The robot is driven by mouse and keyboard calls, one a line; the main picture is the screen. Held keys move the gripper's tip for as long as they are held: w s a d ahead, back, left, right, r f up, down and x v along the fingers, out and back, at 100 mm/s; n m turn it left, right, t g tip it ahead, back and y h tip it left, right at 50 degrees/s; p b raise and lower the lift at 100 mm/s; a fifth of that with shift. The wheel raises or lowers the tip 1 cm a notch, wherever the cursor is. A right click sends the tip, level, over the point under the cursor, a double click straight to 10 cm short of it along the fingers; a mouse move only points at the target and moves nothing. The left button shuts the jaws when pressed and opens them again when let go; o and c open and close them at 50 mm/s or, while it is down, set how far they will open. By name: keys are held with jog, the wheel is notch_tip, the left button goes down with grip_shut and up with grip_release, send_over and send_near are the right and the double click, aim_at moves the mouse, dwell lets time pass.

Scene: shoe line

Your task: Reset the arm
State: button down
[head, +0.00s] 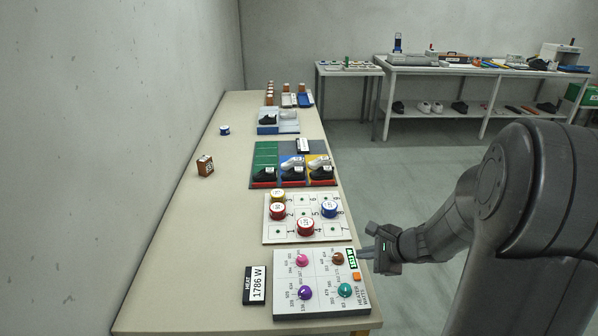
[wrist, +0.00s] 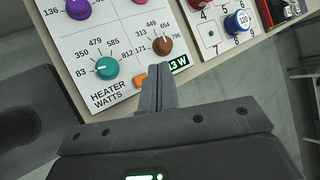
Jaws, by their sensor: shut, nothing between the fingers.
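My gripper (head: 368,246) is at the right edge of the long table, beside the heater panel (head: 284,268). Its fingers are together and hold nothing. In the wrist view my gripper (wrist: 158,72) points up the picture, over the panel's edge by the orange button (wrist: 140,80) and the small green display (wrist: 179,64), which it partly covers. The panel carries a pink, a brown, a purple and a teal knob (wrist: 107,68). My arm reaches in from the right in the head view.
A sign reading 1786 W (head: 254,284) lies left of the panel. Behind are a numbered board (head: 290,236) with coloured discs, shoe trays (head: 262,153) and a brown box (head: 205,165). The table's left middle is mostly clear. Open floor (head: 400,170) lies to the right.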

jog(key=s+a+r+n+g+h, duration=0.1)
jog(key=s+a+r+n+h, duration=0.1)
jog(key=s+a+r+n, duration=0.4)
jog(key=s+a+r+n+g+h, duration=0.1)
jog(key=s+a+r+n, duration=0.1)
jog(key=s+r+n, duration=0.7)
jog(key=s+d+r+n+h, duration=0.1)
jog(key=s+d+n+h, duration=0.1)
jog(key=s, duration=0.5)
jog(key=shift+s+d+r+n+t+h, duration=0.2)
jog(key=shift+d+r+n+t+h, duration=0.15)
jog(key=shift+n+h, duration=0.35)
jog(key=c, duration=2.2)
grip_release()
jog(key=shift+f, duration=0.1)
